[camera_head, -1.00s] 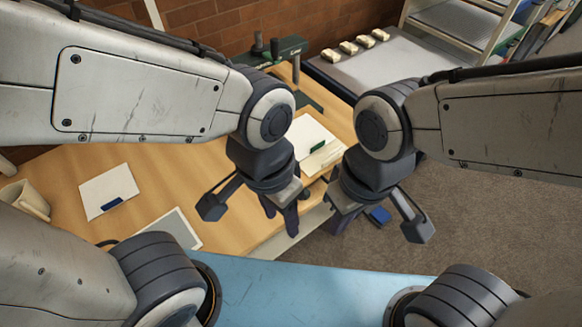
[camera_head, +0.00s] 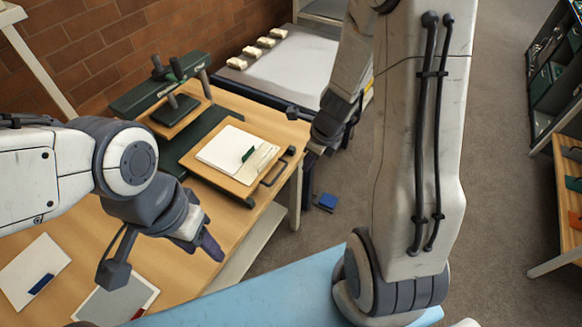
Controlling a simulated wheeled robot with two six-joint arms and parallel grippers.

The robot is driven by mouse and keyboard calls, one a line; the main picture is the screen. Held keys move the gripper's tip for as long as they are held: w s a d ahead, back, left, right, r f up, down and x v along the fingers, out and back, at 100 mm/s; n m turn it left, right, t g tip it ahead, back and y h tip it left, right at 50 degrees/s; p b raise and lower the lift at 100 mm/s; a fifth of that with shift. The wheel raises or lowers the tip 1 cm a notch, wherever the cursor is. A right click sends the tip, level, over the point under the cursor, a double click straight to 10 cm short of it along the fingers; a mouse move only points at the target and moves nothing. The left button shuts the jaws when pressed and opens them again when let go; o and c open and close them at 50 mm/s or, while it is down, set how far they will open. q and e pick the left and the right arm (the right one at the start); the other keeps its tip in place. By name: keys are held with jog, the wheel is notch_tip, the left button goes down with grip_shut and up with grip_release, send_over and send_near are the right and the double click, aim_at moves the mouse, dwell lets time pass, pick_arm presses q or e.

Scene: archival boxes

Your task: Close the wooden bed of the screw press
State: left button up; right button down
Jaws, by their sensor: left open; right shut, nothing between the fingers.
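The screw press has a dark green frame (camera_head: 150,98) and a small wooden plate under its screw, on the wooden table. Its wooden bed (camera_head: 246,189) is slid out along the green base, clear of the screw. A white sheet (camera_head: 222,147), a dark green piece and a pale strip lie on it. A dark handle (camera_head: 273,173) is on the bed's near right edge. My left gripper (camera_head: 205,243) is open over the table's near edge, below and left of the bed. My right gripper (camera_head: 310,160) is shut and empty, right of the handle and apart from it in the picture.
A white card with a blue tab (camera_head: 33,270) and a grey sheet with a red edge (camera_head: 118,300) lie on the table. A grey-topped table (camera_head: 285,75) with several small pale blocks stands behind. A blue object (camera_head: 327,201) lies on the floor. Shelves stand at right.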

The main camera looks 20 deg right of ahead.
pick_arm(q)
notch_tip(320, 180, down, 4)
jog(key=b, duration=0.3)
jog(key=shift+r, duration=0.2)
pick_arm(e)
jog(key=w+a+f, duration=0.1)
jog(key=f, duration=0.1)
jog(key=w+a+f, duration=0.1)
jog(key=w+f, duration=0.1)
jog(key=f, duration=0.1)
jog(key=w+a+f, duration=0.2)
jog(key=f, duration=0.1)
jog(key=shift+f, duration=0.25)
pick_arm(q)
jog(key=shift+r, duration=0.1)
pick_arm(e)
jog(key=shift+w, duration=0.1)
